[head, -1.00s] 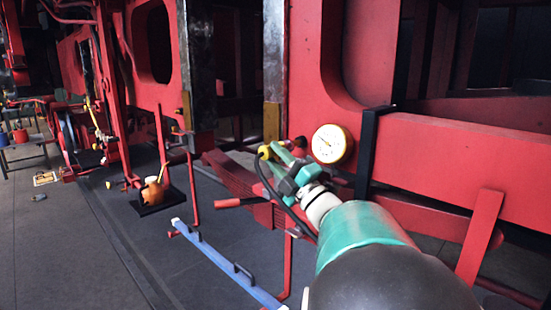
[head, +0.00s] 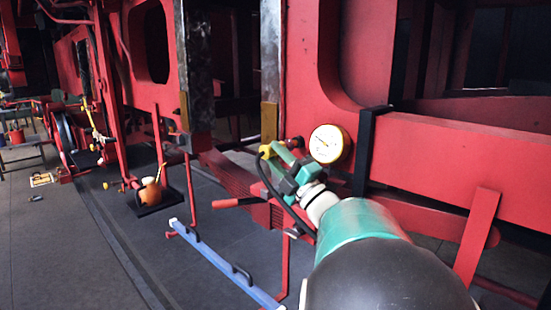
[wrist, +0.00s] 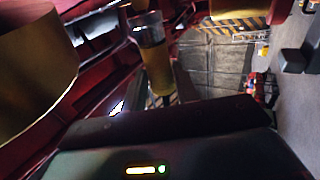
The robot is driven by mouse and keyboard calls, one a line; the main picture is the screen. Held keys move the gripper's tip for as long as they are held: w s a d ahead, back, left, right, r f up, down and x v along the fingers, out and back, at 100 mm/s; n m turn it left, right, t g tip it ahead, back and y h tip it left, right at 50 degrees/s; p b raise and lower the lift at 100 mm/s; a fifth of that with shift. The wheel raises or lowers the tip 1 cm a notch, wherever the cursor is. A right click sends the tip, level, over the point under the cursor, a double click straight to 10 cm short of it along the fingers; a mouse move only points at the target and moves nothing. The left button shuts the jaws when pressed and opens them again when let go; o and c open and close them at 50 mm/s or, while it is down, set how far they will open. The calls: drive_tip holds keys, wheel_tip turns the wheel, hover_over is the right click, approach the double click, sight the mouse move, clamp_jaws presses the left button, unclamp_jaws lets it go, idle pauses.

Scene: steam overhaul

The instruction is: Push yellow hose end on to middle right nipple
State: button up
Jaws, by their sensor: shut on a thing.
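My gripper (head: 281,152), with green fingers, is shut beside the round pressure gauge, in front of the red frame. The yellow hose end (head: 266,151) sits at its fingertips, and a black hose (head: 272,187) curves down from it along my wrist. In the wrist view, a yellow-banded piece (wrist: 160,72) with a dark ring and a pale, glassy-looking end stands beyond the dark gripper body. I cannot tell whether the hose end touches a nipple. The middle right nipple cannot be made out in the head view.
The white-faced gauge (head: 327,144) is close to the right of my gripper. A black upright strap (head: 365,150) crosses the red beam (head: 460,165). A blue bar (head: 222,262) and an orange can (head: 150,192) are lower left. Open floor lies at left.

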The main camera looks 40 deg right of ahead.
drive_tip(key=shift+d, duration=0.75)
drive_tip(key=shift+d, duration=0.3)
drive_tip(key=o, duration=1.2)
drive_tip(key=shift+c, duration=0.2)
